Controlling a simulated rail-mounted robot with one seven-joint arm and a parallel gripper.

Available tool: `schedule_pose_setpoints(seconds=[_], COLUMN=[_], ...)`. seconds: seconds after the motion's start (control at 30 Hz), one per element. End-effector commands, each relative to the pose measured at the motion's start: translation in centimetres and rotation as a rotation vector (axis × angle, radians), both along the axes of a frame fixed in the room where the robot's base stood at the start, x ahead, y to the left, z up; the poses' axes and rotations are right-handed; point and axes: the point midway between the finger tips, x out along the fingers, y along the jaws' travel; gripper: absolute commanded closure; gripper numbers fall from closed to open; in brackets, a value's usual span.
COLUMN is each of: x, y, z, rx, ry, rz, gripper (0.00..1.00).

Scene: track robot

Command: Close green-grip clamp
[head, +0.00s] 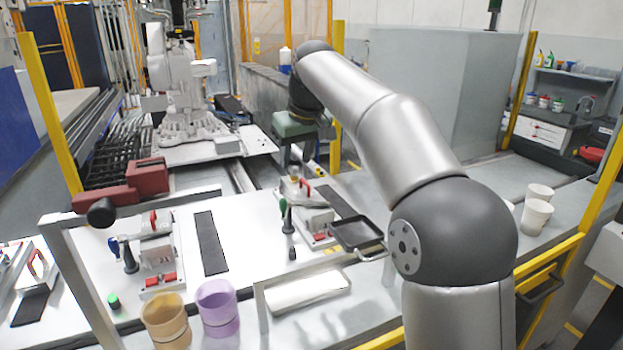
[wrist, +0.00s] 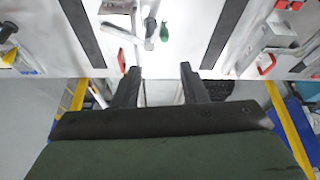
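The green-grip clamp (head: 284,208) is on the fixture at the middle of the white table in the head view. Its green grip appears to stand upright above the fixture. In the wrist view the green grip (wrist: 164,32) shows near the top middle, beyond my fingertips and apart from them. My gripper (head: 296,160) is above the table, behind the fixture in the head view. In the wrist view my gripper (wrist: 160,69) has its two dark fingers spread with nothing between them.
A blue-grip clamp fixture (head: 150,255) stands to the left. A black tray (head: 357,234) lies right of the green-grip fixture. A tan cup (head: 166,322) and a purple cup (head: 217,308) stand at the front. A grey metal frame (head: 262,305) rises near the front edge.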

Motion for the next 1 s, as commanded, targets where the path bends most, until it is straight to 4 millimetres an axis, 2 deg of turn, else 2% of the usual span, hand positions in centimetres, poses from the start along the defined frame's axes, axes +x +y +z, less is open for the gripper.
schedule_pose_setpoints(seconds=[0.17,0.8,1.0], x=[0.4,4.7,5.5], y=[0.7,3.1,3.6], z=[-1.1,-13.0,-15.3], rx=[0.021,0.018,0.019], ry=[0.015,0.013,0.012], rz=[0.006,0.005,0.005], gripper=[0.61,0.61,0.61])
